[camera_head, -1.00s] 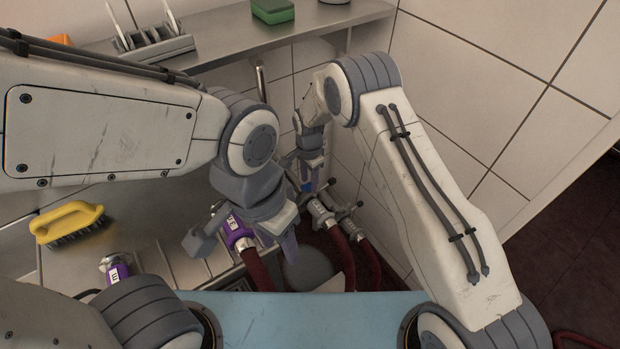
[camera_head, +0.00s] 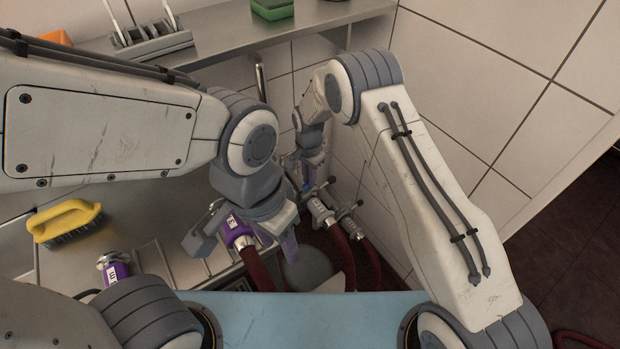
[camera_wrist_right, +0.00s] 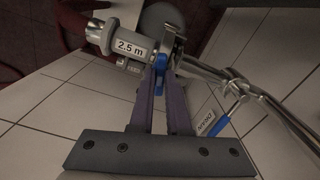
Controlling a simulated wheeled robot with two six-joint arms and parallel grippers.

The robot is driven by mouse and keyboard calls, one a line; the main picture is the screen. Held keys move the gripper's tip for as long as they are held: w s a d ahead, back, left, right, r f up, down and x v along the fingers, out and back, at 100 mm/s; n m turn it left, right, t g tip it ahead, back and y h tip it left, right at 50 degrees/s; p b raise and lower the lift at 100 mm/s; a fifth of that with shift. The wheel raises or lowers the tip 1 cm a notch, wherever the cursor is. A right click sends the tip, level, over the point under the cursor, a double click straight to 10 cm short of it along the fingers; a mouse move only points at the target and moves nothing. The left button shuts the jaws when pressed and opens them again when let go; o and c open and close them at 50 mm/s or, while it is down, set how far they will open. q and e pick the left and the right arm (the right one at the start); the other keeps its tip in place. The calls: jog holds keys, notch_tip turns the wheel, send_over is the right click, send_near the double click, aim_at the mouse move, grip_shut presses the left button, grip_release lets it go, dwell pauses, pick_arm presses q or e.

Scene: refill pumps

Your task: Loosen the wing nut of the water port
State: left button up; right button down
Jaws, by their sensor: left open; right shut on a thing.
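My right gripper (camera_head: 309,178) reaches down at the wall pipework. In the right wrist view its two purple-grey fingers (camera_wrist_right: 160,78) close at their tips on a small blue piece, the wing nut (camera_wrist_right: 160,62). The wing nut sits beside a metal fitting, next to a grey hose coupling (camera_wrist_right: 130,46) marked "2.5 m". The fingertips partly cover it. In the head view the wing nut is a small blue spot (camera_head: 307,187).
A second blue handle (camera_wrist_right: 218,124) with a "DRAIN" tag hangs by the metal pipe (camera_wrist_right: 235,85). Dark red hoses (camera_head: 345,262) run down below the couplings. A yellow brush (camera_head: 67,222) and another purple hose end (camera_head: 113,270) lie at the left. The tiled wall is close at right.

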jog(key=n+b, duration=0.1)
jog(key=n, duration=0.2)
jog(key=shift+w+n, duration=0.15)
jog(key=shift+n, duration=0.25)
jog(key=n, duration=0.4)
jog(key=shift+b, duration=0.35)
jog(key=n, duration=0.5)
jog(key=shift+r, duration=0.1)
jog(key=n, duration=0.3)
jog(key=shift+n+b, duration=0.3)
jog(key=shift+b, duration=0.05)
jog(key=n, duration=0.4)
jog(key=shift+n, duration=0.3)
jog(key=n, duration=0.3)
jog(key=shift+w+n, duration=0.1)
jog(key=shift+n, duration=0.2)
jog(key=n, duration=0.4)
jog(key=shift+r, duration=0.1)
jog(key=shift+n, duration=1.9)
